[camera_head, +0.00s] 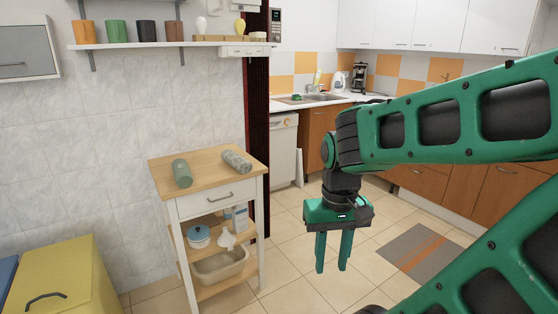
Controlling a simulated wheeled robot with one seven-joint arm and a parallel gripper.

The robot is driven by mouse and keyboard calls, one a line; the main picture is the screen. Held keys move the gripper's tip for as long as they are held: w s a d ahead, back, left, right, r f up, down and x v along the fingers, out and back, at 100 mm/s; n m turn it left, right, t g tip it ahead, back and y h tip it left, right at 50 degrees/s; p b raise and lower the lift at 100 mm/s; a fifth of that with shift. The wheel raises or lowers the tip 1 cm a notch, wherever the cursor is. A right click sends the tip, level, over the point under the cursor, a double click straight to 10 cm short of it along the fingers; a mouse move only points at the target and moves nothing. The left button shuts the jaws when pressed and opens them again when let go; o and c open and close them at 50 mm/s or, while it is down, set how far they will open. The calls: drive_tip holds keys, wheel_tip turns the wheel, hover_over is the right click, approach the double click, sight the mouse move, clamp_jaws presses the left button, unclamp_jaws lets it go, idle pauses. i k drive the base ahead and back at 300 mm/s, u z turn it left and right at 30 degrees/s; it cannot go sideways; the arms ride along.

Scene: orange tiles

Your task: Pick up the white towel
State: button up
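A pale grey-white speckled roll (236,161), which looks like a rolled towel, lies on the wooden top of a small white trolley (158,171). A green roll (182,173) lies to its left on the same top, apart from it. No plain white towel shows clearly. My gripper (332,267) hangs to the right of the trolley over the tiled floor, pointing down. Its two green fingers are apart with nothing between them, and it touches neither roll.
The trolley's lower shelves hold a blue-lidded pot (199,237), a white funnel-like item (226,240) and a beige basin (222,268). A yellow cabinet (60,275) stands at the lower left. A wall shelf (150,44) with cups is above.

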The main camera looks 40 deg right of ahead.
sight(243, 166)
drive_tip(key=z, duration=1.3)
drive_tip(key=i, duration=1.5)
drive_tip(key=u, duration=0.05)
